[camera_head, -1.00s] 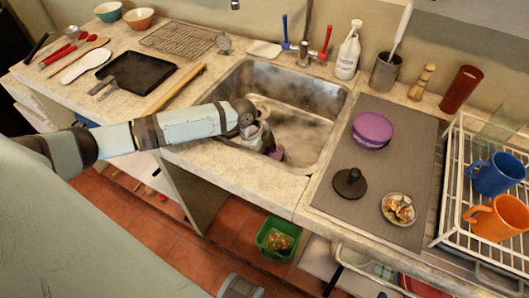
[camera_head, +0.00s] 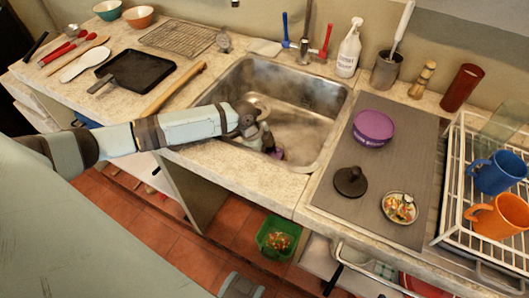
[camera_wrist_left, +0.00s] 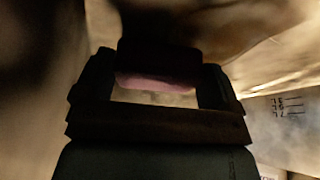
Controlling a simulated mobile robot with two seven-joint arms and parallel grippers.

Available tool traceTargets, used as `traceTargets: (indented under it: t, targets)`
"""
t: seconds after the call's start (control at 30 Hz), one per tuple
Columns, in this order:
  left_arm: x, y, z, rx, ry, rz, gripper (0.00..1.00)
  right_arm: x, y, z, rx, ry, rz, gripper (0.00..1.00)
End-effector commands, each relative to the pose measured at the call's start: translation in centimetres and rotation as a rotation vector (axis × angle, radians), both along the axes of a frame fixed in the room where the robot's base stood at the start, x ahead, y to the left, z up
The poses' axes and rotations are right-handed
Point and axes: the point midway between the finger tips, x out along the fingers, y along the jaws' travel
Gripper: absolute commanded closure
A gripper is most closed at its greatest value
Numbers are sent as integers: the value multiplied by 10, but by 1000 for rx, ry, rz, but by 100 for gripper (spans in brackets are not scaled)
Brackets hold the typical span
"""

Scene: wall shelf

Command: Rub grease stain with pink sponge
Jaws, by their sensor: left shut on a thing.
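My left arm reaches into the metal sink (camera_head: 345,95) from the left. My left gripper (camera_head: 270,146) is low in the basin, shut on the pink sponge (camera_head: 277,153). The sponge shows as a small purple-pink patch below the gripper; the arm and gripper partly hide it. In the left wrist view the sponge (camera_wrist_left: 158,82) is a dim pink block between the two fingers. Dark grease stain (camera_head: 290,92) smudges show on the basin's walls and floor. Contact between sponge and basin is hard to tell. My right gripper is not in view.
A faucet (camera_head: 304,50) with blue and red handles stands behind the sink. A spray bottle (camera_head: 349,50) stands at its back right. A grey mat with a purple bowl (camera_head: 373,128) lies to the right. A wooden rolling pin (camera_head: 172,90) lies to the left.

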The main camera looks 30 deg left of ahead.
Motion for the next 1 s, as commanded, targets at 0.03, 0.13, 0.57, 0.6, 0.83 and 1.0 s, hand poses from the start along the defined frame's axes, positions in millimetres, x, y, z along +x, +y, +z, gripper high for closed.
traceTargets:
  t: [0.03, 0.13, 0.57, 0.6, 0.83, 1.0]
  targets:
    - [0, 0, -2, 0, 0, 0, 37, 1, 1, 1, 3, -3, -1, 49]
    - [0, 0, -4, 0, 0, 0, 37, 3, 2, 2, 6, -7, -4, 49]
    - [2, 0, -8, 0, 0, 0, 37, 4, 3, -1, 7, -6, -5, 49]
    - [5, 0, -8, 0, 0, 0, 37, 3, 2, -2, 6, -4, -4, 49]
    - [24, 1, -8, -1, -1, 1, 37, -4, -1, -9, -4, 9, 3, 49]
    - [32, 1, -8, -1, 0, 0, 37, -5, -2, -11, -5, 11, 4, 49]
